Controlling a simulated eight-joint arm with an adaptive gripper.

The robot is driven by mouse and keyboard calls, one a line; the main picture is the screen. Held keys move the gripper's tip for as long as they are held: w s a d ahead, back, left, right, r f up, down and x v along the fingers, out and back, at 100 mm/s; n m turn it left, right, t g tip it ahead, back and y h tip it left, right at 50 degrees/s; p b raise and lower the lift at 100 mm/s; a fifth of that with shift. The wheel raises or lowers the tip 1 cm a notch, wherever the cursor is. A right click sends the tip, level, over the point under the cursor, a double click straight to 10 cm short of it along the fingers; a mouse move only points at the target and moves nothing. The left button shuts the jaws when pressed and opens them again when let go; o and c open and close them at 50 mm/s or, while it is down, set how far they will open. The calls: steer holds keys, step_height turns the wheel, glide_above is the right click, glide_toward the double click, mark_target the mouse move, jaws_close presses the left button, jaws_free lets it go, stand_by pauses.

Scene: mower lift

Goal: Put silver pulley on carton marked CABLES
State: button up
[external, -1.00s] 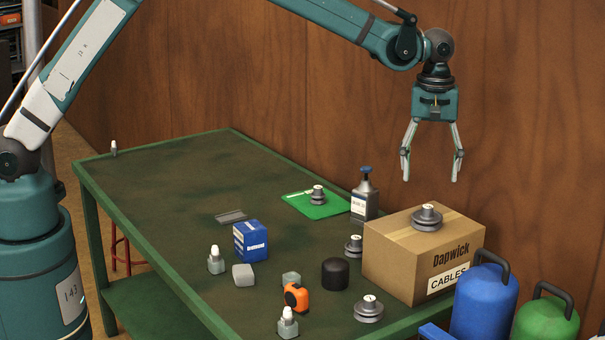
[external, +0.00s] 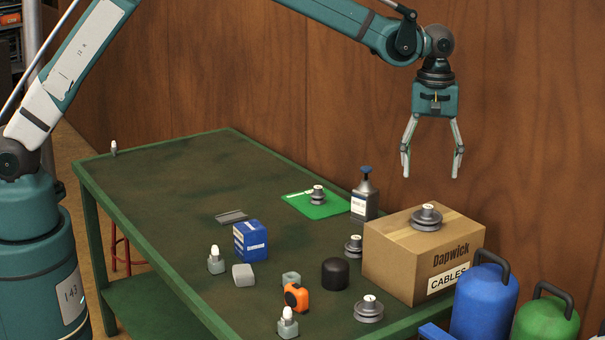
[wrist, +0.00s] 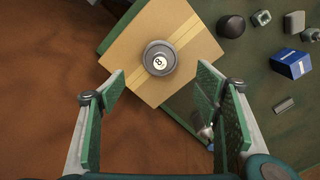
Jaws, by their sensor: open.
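The carton marked CABLES (external: 400,257) stands on the green table's right end. A silver-grey pulley (external: 426,217) rests on its top. In the wrist view this pulley (wrist: 159,58) shows a label reading 8 and sits near the middle of the carton top (wrist: 200,45). Other similar pulleys are on the table: one beside the carton (external: 354,245), one at the front edge (external: 369,309) and one on a green mat (external: 318,195). My gripper (external: 432,174) is open and empty, above the carton and clear of the pulley. It also shows in the wrist view (wrist: 160,100).
A grey bottle with a blue top (external: 364,197) stands behind the carton. A black cylinder (external: 335,273), an orange tape measure (external: 296,297) and a blue box (external: 250,241) are left of it. Blue and green canisters (external: 484,304) stand at the right. The table's far left is mostly clear.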

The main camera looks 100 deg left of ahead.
steer(key=s+d+r+m+t, duration=0.3)
steer(key=s+d+r+m, duration=0.6)
steer(key=s+d+r, duration=1.2)
steer(key=s+d+f+m+t, duration=0.2)
steer(key=s+d, duration=0.5)
steer(key=s, duration=0.7)
steer(key=s+d+f+m+t, duration=0.2)
steer(key=s+d+f+m, duration=0.2)
steer(key=s, duration=1)
steer(key=d+m, duration=0.3)
steer(key=d, duration=0.1)
